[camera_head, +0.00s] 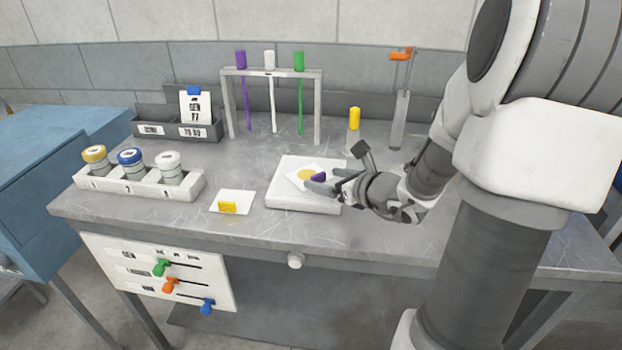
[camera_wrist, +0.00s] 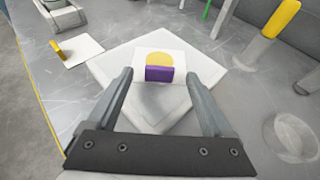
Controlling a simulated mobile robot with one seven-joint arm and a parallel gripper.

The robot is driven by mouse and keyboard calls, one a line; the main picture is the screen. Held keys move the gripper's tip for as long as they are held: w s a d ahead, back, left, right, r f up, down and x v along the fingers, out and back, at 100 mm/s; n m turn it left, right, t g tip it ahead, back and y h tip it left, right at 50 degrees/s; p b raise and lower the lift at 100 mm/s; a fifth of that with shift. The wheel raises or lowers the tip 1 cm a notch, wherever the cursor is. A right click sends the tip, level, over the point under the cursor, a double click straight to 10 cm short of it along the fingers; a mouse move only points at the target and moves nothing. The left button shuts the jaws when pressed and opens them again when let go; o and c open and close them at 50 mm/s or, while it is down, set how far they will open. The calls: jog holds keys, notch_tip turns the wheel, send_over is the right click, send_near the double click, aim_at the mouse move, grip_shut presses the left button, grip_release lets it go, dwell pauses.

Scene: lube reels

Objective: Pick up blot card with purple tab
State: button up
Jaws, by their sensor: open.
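The blot card (camera_head: 298,174) with a purple tab (camera_head: 318,177) lies on a white square pad (camera_head: 280,198) on the bench. It is white with a round yellow blot. In the wrist view the card (camera_wrist: 150,57) and its purple tab (camera_wrist: 159,74) show ahead of my fingers, centred between them. My gripper (camera_wrist: 160,80) is open and empty, one finger to each side of the tab and apart from it. In the head view my gripper (camera_head: 322,183) is close to the tab from the right and hides part of the pad.
A white card with a yellow tab (camera_head: 228,207) lies left of the pad. A rack (camera_head: 320,105) with purple, white and green sticks stands behind it. A yellow-capped item (camera_head: 354,118), a grey cylinder (camera_head: 400,120) and a jar tray (camera_head: 115,185) are also on the bench.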

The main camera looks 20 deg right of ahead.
aim_at(319, 175)
jog(key=x, duration=0.3)
jog(key=shift+w+a+b, duration=0.15)
jog(key=shift+w+b, duration=0.2)
jog(key=shift+w, duration=0.1)
jog(key=shift+r, duration=0.1)
grip_shut()
